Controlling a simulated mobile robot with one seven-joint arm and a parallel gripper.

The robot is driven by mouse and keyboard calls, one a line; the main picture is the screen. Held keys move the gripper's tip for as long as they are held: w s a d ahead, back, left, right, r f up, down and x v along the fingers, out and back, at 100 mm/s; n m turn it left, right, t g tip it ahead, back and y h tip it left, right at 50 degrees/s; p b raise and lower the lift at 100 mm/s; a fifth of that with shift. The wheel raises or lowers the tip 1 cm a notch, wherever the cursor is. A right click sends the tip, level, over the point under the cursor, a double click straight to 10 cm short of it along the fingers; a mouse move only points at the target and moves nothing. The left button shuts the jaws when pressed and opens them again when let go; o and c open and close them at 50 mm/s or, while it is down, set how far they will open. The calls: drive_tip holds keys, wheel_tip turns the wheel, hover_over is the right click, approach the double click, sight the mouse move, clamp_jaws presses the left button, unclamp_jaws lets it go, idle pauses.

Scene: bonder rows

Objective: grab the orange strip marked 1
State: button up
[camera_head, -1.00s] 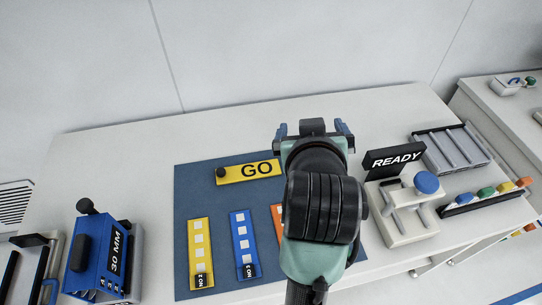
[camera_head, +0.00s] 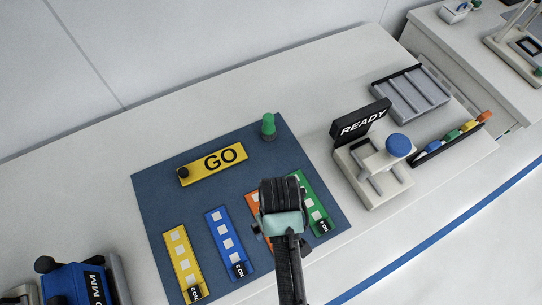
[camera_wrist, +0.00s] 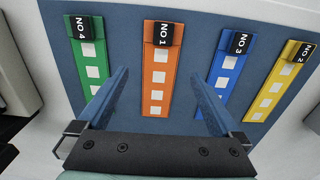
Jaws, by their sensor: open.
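The orange strip marked NO 1 (camera_wrist: 160,75) lies on the blue mat (camera_wrist: 130,32), with its black label at the top end in the wrist view and pale squares along it. In the head view only its left edge (camera_head: 253,206) shows beside my arm. My gripper (camera_wrist: 160,77) is open and empty, with one blue finger on each side of the orange strip in the wrist view. The fingers look above the mat; their exact height is unclear. In the head view my own wrist hides the fingers.
A green strip NO 4 (camera_wrist: 92,72) lies on one side, a blue strip NO 3 (camera_wrist: 223,80) and a yellow strip NO 2 (camera_wrist: 285,85) on the other.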

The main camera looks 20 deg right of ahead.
drive_tip(key=shift+s+f+p, duration=0.2)
drive_tip(key=shift+f+p, duration=0.25)
drive_tip(key=shift+f, duration=2.35)
drive_tip(key=c, duration=1.3)
drive_tip(key=shift+r, duration=0.15)
